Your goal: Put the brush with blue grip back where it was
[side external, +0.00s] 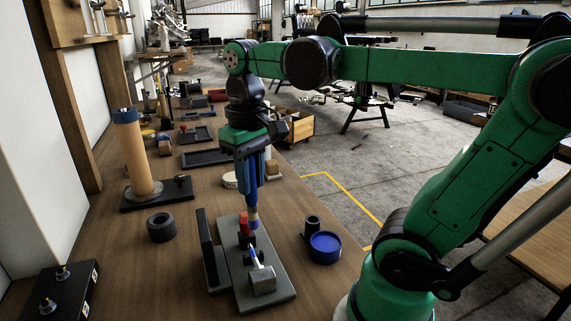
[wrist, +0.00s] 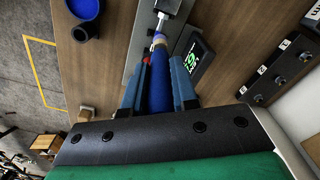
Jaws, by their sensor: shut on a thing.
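My gripper (side external: 250,185) points down over the grey fixture plate (side external: 282,277) in the side external view. It is shut on the brush with blue grip (wrist: 159,85), whose blue grip lies between the two blue fingers in the wrist view. The brush's pale lower end points toward the plate. In the side external view the brush is mostly hidden by the fingers. A red part (side external: 244,223) stands close to the fingertips. I cannot tell whether the brush touches the plate.
A dark upright panel (side external: 207,250) borders the plate's left side. A blue round dish (side external: 324,247) and a black cup (side external: 312,226) stand to its right. A black ring (side external: 161,228) and a tall tan cylinder (side external: 133,160) stand at the left. Bare wood lies between.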

